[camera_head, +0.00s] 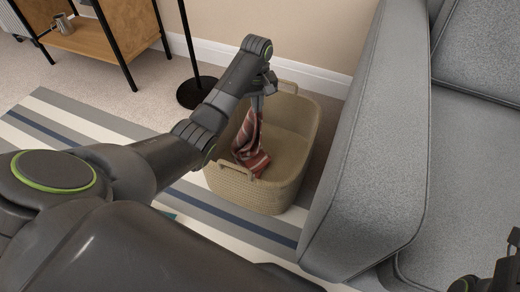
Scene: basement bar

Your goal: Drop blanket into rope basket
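The rope basket (292,172) is a beige woven basket with handles, standing on the floor beside the sofa. My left gripper (262,98) is above the basket's opening, with its fingers pointing down. It is shut on the red striped blanket (251,147), which hangs from the fingers, bunched up. The blanket's lower end is at or inside the near left rim; whether it touches the basket is hard to tell. My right gripper (490,280) shows only partly at the bottom right corner, and its fingers cannot be made out.
A grey sofa (375,150) stands close on the basket's right. A black round lamp base (197,92) with a pole is behind to the left. A wood and black metal cabinet (110,35) stands at the back left. A striped rug (70,118) lies under the basket.

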